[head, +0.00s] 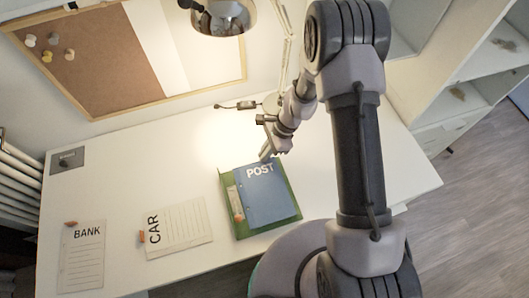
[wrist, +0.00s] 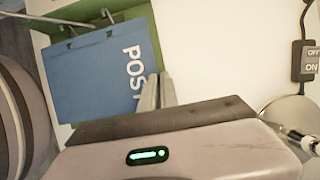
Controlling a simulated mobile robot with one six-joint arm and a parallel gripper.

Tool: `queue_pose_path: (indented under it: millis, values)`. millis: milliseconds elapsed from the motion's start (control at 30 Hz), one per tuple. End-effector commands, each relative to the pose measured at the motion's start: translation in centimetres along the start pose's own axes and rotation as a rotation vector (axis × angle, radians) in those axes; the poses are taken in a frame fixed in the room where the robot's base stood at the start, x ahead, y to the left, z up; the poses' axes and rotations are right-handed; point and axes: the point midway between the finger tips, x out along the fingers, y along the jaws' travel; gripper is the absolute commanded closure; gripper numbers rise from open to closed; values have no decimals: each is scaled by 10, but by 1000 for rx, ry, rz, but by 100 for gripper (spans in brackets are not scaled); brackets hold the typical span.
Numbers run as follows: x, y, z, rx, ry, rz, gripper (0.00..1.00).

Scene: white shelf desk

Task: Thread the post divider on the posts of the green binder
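The blue post divider (head: 268,199), marked POST, lies over the green binder (head: 287,168) near the desk's front edge. It also shows in the wrist view (wrist: 95,80), with the green binder (wrist: 47,14) behind it. Two small dark posts or hole marks (wrist: 72,32) show at the divider's edge; I cannot tell whether they pass through it. My gripper (head: 267,154) is at the divider's top edge by the POST lettering. In the wrist view its two grey fingers (wrist: 158,92) are close together with the divider's edge between them. The contact itself is partly hidden.
A BANK sheet (head: 82,262) and a CAR sheet (head: 182,226) lie to the left on the white desk (head: 140,150). A desk lamp (head: 273,103) and a cable switch (wrist: 309,60) are behind my gripper. The desk left of the binder's top is clear.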

Motion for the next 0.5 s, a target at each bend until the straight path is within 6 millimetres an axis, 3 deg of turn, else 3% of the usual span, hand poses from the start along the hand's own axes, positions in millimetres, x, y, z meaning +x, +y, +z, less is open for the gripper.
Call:
queue_pose_path:
  millis: [500]
  values:
    - [9,0,-4,0,0,0,100]
